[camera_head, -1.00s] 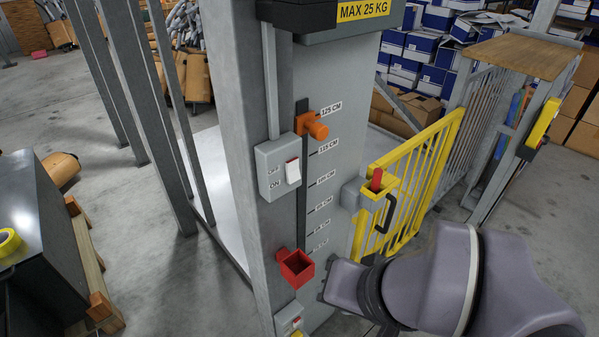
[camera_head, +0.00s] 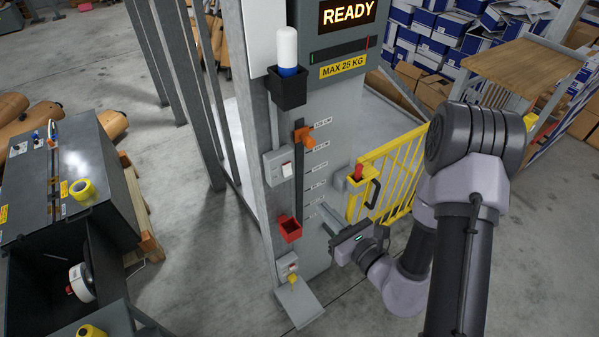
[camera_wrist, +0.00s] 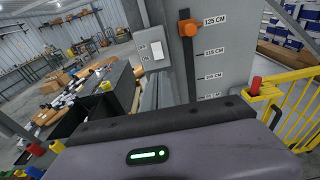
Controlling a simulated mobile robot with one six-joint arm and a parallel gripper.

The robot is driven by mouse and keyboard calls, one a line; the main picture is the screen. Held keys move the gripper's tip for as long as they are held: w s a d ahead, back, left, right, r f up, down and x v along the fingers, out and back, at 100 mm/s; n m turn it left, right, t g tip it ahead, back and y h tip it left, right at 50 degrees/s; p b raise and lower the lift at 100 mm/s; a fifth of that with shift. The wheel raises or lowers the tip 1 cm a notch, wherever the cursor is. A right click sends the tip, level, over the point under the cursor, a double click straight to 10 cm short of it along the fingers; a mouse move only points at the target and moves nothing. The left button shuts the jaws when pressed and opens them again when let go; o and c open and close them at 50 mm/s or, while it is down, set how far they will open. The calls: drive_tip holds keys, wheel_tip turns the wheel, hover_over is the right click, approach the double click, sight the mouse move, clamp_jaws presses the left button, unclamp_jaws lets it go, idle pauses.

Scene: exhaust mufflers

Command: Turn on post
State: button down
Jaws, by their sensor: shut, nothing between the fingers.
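The grey post (camera_head: 322,185) stands upright in the head view, with a lit READY display (camera_head: 348,12) on top. A grey switch box (camera_head: 275,168) on its side carries a white rocker (camera_head: 287,169) marked OFF above and ON below. The box (camera_wrist: 145,46) and rocker (camera_wrist: 157,48) also show in the wrist view; I cannot tell which way the rocker is pressed. An orange knob (camera_head: 304,138) sits near the 125 CM mark. My gripper (camera_head: 325,214) is shut and empty, low in front of the post, below and right of the switch.
A red open holder (camera_head: 290,229) sits low on the post, left of my gripper. A yellow gate (camera_head: 391,180) with a red-topped latch stands to the right. Grey floor is clear between bench and post.

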drive_tip(key=shift+w+a+f+b, duration=0.75)
drive_tip(key=shift+w+b, duration=0.3)
drive_tip(key=shift+b, duration=1.7)
drive_tip(key=b, duration=0.8)
approach(289, 174)
drive_tip(key=x, duration=0.6)
drive_tip(key=shift+w+a, duration=0.25)
drive_tip(key=shift+w, duration=0.15)
